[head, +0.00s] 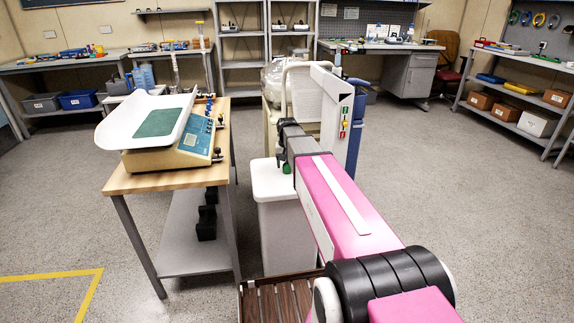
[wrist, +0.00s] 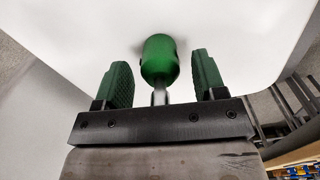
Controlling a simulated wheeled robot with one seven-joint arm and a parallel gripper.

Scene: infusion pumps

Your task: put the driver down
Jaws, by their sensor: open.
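The driver (wrist: 159,60) shows in the wrist view as a green handle with a short pale shaft that runs toward my gripper's body. My gripper (wrist: 160,64) is open, with one green finger on each side of the handle. A gap shows between the handle and each finger. Behind the handle is a white surface (wrist: 85,40); I cannot tell whether the driver touches it. In the head view my gripper (head: 285,167) points down at the white bin (head: 284,215), and the driver cannot be made out there.
A wooden-topped bench (head: 150,180) with a white-pan scale (head: 160,135) stands to the left of the bin. A white and blue upright unit (head: 343,110) stands close behind my arm. A slatted wooden surface (head: 275,300) is near the front. Open floor lies to the right.

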